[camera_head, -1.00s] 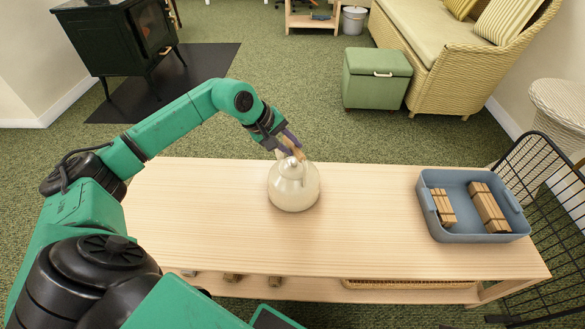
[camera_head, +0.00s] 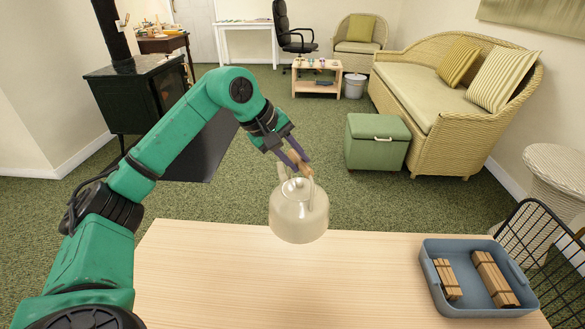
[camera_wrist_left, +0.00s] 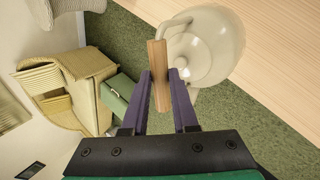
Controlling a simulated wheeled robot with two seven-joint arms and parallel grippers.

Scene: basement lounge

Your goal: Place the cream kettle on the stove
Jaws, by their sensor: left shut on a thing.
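The cream kettle (camera_head: 299,212) hangs upright from my left gripper (camera_head: 295,160), near the far edge of the pale wood table. The gripper is shut on the kettle's wooden handle grip. In the left wrist view the handle (camera_wrist_left: 158,75) sits between the two purple fingers of the gripper (camera_wrist_left: 160,88), with the kettle body (camera_wrist_left: 205,50) to the right. The dark green stove (camera_head: 135,95) stands on the floor at the upper left, with a black flue pipe rising from its top. My right gripper is not in view.
The wooden table (camera_head: 230,280) is bare in the middle. A blue tray (camera_head: 470,308) with bundled wood pieces is at its right, beside a black wire rack (camera_head: 540,235). A green ottoman (camera_head: 377,145) and wicker sofa (camera_head: 430,95) stand beyond.

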